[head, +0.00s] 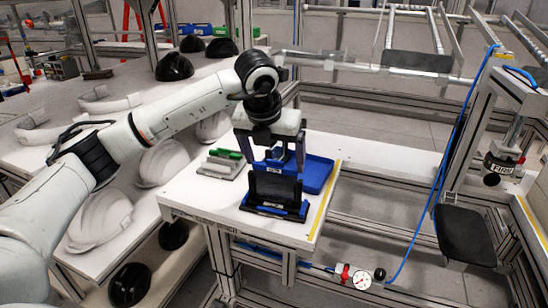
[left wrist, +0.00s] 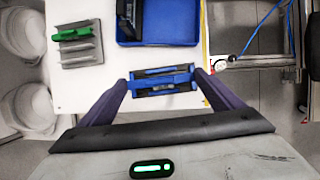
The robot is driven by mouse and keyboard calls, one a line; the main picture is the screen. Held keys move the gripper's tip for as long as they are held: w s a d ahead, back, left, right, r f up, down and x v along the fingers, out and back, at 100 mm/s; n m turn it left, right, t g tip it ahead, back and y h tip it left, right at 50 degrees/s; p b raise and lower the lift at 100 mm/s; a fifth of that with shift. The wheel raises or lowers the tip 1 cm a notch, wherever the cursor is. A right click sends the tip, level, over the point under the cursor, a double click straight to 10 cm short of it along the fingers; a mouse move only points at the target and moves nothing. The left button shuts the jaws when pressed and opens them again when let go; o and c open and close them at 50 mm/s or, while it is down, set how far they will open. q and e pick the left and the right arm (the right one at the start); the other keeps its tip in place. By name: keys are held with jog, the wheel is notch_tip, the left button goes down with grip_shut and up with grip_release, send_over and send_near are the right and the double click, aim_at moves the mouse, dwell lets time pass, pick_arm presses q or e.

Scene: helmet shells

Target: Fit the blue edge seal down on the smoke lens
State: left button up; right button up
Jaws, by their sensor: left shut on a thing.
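The smoke lens (head: 275,187) is a dark upright panel standing in a blue-edged holder (head: 272,211) near the table's front edge. My left gripper (head: 272,158) comes down from above, its dark fingers one on each side of the blue edge seal (head: 270,164). In the left wrist view, my left gripper (left wrist: 162,85) is shut on the seal (left wrist: 160,70), a narrow blue piece lying across between the fingertips. The seal is directly over the lens's top edge. I cannot tell whether they touch. My right gripper is not in view.
A blue tray (head: 322,176) lies behind and right of the holder; a dark piece (left wrist: 129,22) shows in it. A grey slotted block (head: 221,167) with a green piece (head: 226,154) stands left. White helmet shells (head: 100,219) sit on the left bench. Yellow tape (head: 324,205) marks the table's right edge.

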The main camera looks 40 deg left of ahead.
pick_arm(q)
jog(key=shift+f+b, duration=0.45)
jog(key=shift+f, duration=0.2)
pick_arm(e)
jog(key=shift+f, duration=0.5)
pick_arm(q)
jog(key=o, duration=0.9)
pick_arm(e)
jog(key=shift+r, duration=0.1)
pick_arm(q)
jog(key=v, duration=1)
jog(key=shift+s+r, duration=0.1)
jog(key=shift+r, duration=0.05)
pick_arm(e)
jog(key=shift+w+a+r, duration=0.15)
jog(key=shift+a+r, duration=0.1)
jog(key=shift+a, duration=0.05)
pick_arm(q)
jog(key=shift+d, duration=0.1)
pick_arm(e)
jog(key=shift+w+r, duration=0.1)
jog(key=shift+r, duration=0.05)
